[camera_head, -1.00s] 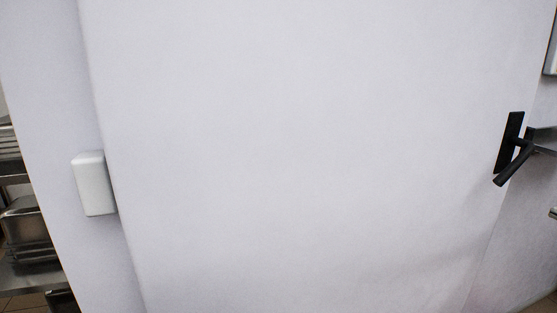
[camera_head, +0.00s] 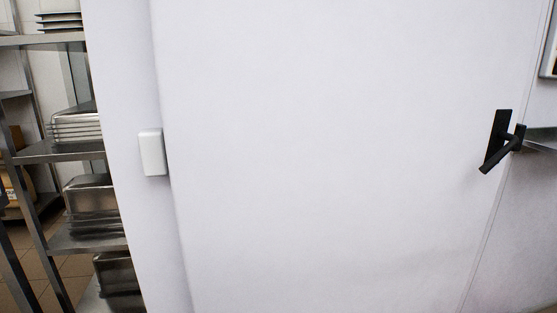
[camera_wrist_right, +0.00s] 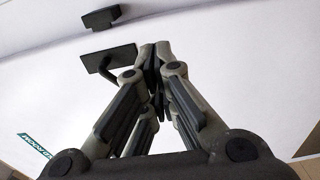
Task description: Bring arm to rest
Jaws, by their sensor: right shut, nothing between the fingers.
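My right gripper (camera_wrist_right: 156,52) shows in the right wrist view with its fingertips together and nothing between them. In that view a black door handle (camera_wrist_right: 110,60) on a white surface appears just beyond and left of the fingertips; I cannot tell whether they touch. No arm or gripper shows in the head view. My left gripper is not in view. The head view is filled by a large white door (camera_head: 330,150), with its black handle (camera_head: 502,142) at the right edge.
A white hinge block (camera_head: 152,152) is at the door's left side. Metal shelving (camera_head: 62,150) with stacked steel pans (camera_head: 92,195) stands at the left, with tiled floor below. A metal shelf edge (camera_head: 541,138) shows at the far right. A dark block (camera_wrist_right: 102,17) is at the wrist view's top.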

